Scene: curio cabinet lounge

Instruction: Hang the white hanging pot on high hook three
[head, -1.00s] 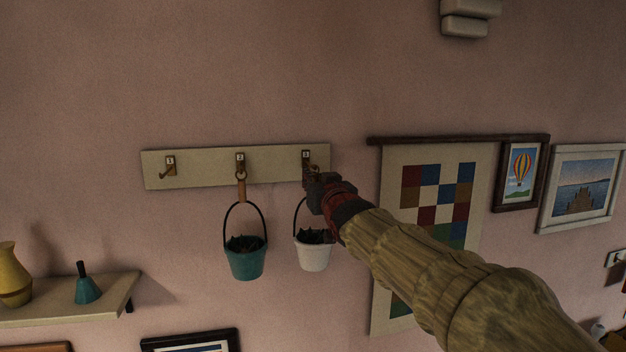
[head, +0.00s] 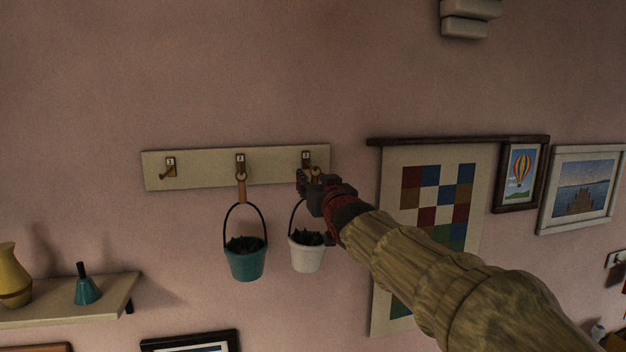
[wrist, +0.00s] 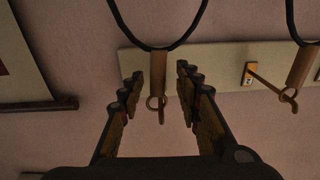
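The white hanging pot (head: 307,257), with dark plants and a black bail, hangs below high hook three (head: 306,157) on the cream board (head: 205,172). My gripper (head: 312,184) is at the pot's wooden grip, just below hook three. In the wrist view, my gripper's fingers (wrist: 157,98) are apart on either side of the wooden grip (wrist: 158,72), with gaps on both sides. A ring (wrist: 155,103) at the grip's end appears to be around a hook tip. The hook's plate is hidden there, and the seating is hard to make out.
A teal pot (head: 245,262) hangs on hook two (head: 240,160), left of the white pot. Hook one (head: 169,167) is empty. A checkered wall hanging (head: 395,160) is close on the right. A shelf (head: 110,295) with a yellow vase (head: 12,278) is lower left.

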